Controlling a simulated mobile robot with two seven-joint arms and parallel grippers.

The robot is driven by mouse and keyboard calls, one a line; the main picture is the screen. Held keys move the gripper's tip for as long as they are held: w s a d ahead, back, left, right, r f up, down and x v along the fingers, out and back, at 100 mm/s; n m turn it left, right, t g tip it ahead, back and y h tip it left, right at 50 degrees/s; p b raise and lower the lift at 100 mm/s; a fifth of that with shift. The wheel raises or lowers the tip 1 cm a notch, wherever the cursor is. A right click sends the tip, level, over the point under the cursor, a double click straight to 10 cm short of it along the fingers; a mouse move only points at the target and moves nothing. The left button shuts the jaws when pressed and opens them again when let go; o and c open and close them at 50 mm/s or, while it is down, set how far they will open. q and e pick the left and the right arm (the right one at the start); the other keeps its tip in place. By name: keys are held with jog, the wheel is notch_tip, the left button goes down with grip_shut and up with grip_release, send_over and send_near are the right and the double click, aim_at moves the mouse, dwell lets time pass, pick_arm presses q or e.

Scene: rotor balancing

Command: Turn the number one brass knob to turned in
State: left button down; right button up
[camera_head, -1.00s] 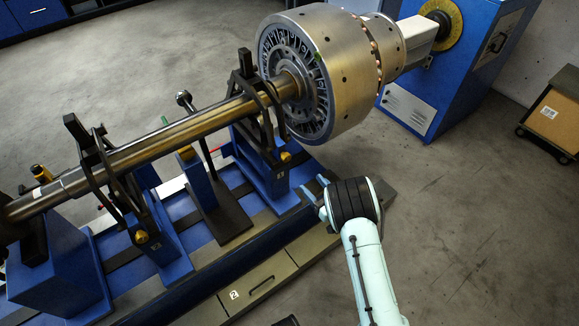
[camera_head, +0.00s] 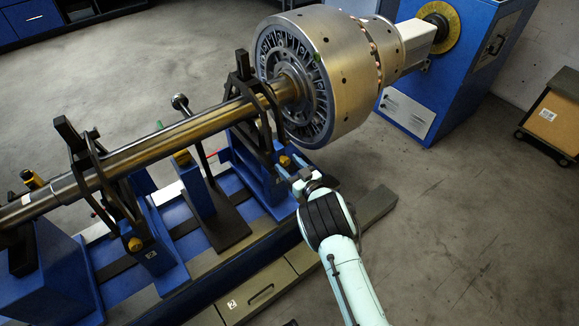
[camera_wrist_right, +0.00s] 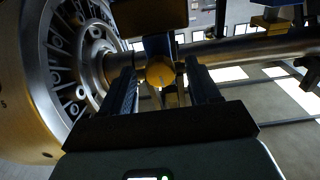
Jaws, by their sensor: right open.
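A brass knob (camera_head: 285,161) sits low on the blue support nearest the big rotor disc. It also shows in the wrist view as a round yellow knob (camera_wrist_right: 160,71) with a small mark that I cannot read surely. My right gripper (camera_head: 289,171) is open at this knob. In the wrist view its two dark fingers (camera_wrist_right: 163,88) stand on either side of the knob, with gaps visible. A second brass knob (camera_head: 135,243) is on the support further left, away from the gripper. My left gripper is not in view.
The long steel shaft (camera_head: 180,136) and the big rotor disc (camera_head: 330,75) are above and beside the gripper. Black stands (camera_head: 250,90) hold the shaft.

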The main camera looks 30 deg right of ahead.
jog(key=shift+c, duration=0.2)
jog(key=c, duration=1)
jog(key=shift+n, duration=0.4)
jog(key=n, duration=0.6)
jog(key=shift+n, duration=0.3)
jog(key=n, duration=0.4)
jog(key=shift+d, duration=0.1)
jog(key=n, duration=0.5)
jog(key=shift+n, duration=0.3)
